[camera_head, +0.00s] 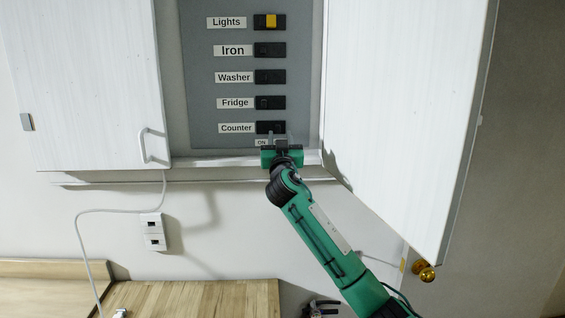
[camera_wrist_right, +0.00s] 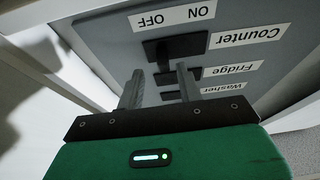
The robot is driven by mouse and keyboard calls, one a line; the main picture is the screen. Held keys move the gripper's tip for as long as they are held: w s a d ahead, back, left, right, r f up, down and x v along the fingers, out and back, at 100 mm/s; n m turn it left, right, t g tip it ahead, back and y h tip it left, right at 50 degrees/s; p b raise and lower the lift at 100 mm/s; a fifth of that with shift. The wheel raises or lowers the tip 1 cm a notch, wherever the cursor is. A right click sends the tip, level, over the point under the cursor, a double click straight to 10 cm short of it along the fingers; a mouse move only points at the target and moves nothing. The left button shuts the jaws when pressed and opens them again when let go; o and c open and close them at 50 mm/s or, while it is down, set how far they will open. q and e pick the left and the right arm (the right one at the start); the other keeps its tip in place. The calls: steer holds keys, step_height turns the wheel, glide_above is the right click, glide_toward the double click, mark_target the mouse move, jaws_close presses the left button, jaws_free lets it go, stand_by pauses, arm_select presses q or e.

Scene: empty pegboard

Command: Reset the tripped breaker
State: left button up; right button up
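The grey breaker panel (camera_head: 205,80) has a column of black switches labelled Lights, Iron, Washer, Fridge and Counter. The Lights breaker (camera_head: 271,21) at the top shows a yellow part; the others look all black. My right gripper (camera_head: 278,136) is at the panel's lower edge, just below the Counter breaker (camera_head: 270,127). In the right wrist view, my right gripper (camera_wrist_right: 160,72) has its two fingers apart with nothing between them. Their tips are close to the Counter breaker (camera_wrist_right: 183,46); I cannot tell whether they touch it. My left gripper is not in view.
A wall outlet (camera_head: 153,231), a cable and a wooden counter (camera_head: 200,298) are lower left.

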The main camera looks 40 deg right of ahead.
steer(key=b+v, duration=0.4)
steer(key=v, duration=0.7)
steer(key=shift+s+b, duration=0.15)
steer(key=shift+b, duration=0.2)
steer(key=shift+f, duration=0.1)
